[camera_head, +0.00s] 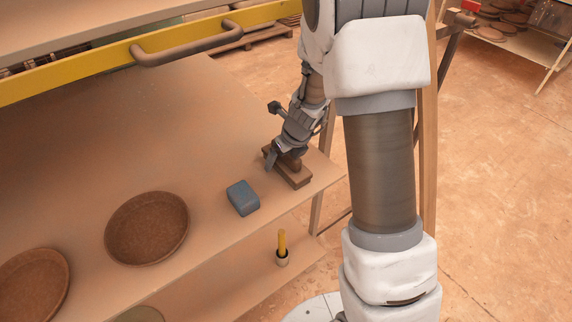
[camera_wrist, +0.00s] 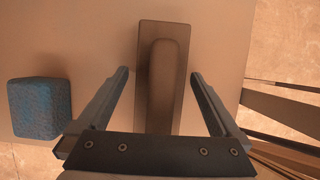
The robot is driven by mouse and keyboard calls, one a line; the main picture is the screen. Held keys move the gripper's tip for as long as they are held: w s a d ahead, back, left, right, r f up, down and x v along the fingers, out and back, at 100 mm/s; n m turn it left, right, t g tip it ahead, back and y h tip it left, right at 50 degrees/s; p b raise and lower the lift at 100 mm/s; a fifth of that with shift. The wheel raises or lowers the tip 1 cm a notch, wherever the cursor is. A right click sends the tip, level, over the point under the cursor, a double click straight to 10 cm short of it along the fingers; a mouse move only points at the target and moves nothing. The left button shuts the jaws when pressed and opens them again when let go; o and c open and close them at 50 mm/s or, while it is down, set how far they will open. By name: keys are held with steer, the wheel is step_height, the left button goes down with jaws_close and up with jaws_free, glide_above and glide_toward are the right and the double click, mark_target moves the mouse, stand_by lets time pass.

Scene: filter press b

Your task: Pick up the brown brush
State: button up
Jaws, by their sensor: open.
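The brown brush (camera_head: 296,177) lies on the wooden shelf near its right end, with a raised handle along its top. In the wrist view the brush (camera_wrist: 163,50) runs lengthwise between the two fingers, its near part hidden behind the gripper body. My gripper (camera_head: 283,158) is at the brush, pointing down over it. In the wrist view my gripper (camera_wrist: 160,75) is open, one finger on each side of the brush, with a visible gap to each finger. I cannot tell how high the fingertips are above the shelf.
A blue block (camera_head: 243,198) sits left of the brush, close to the left finger in the wrist view (camera_wrist: 40,105). Round brown dishes (camera_head: 147,228) lie further left on the shelf (camera_head: 90,170). A yellow-handled item (camera_head: 282,245) stands on the lower shelf. A handled yellow bar (camera_head: 100,60) crosses behind.

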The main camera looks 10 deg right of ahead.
steer(key=c, duration=1.5)
steer(key=shift+r, duration=0.15)
steer(key=shift+r+p, duration=0.5)
steer(key=shift+r, duration=0.05)
step_height(320, 180, up, 2)
steer(key=shift+r+p, duration=0.2)
steer(key=shift+p, duration=0.45)
steer(key=s+d+b, duration=0.1)
steer(key=s+d, duration=0.1)
steer(key=s, duration=0.3)
steer(key=s+d+b, duration=0.1)
steer(key=s+d, duration=0.1)
steer(key=s, duration=0.4)
steer(key=s+d+b, duration=0.1)
steer(key=s+d, duration=0.2)
steer(key=s, duration=0.2)
steer(key=shift+s+f, duration=0.15)
steer(key=shift+s, duration=0.15)
